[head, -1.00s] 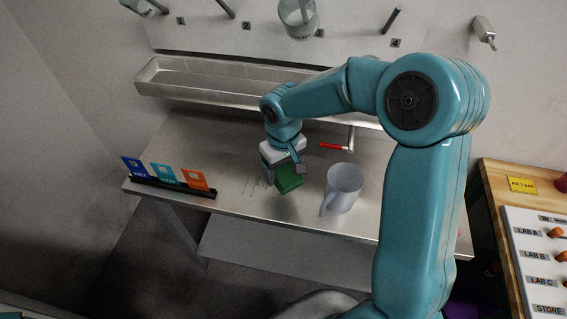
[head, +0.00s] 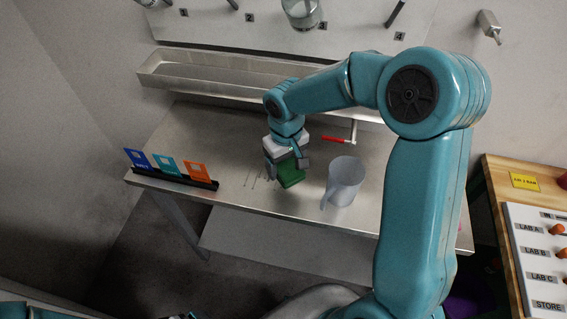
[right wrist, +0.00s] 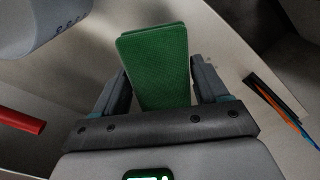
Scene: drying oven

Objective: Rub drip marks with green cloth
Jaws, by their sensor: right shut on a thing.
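The green cloth (head: 291,174) is a folded pad, held low at the bench top. My right gripper (head: 287,162) is shut on it. In the right wrist view the green cloth (right wrist: 156,60) stands out between the two fingers of my right gripper (right wrist: 162,85). The drip marks (head: 258,181) are thin dark streaks on the metal bench, just left of the cloth. The gripper and cloth may hide part of them. I cannot tell whether the cloth touches the bench. Only a sliver of my left arm shows at the lower left edge, and its jaws cannot be made out.
A grey jug (head: 345,180) stands close to the right of the cloth. A red-handled tool or valve (head: 334,140) lies behind it. A black rack with blue, teal and orange cards (head: 170,170) sits at the bench's left front. A long metal trough (head: 205,82) runs along the back.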

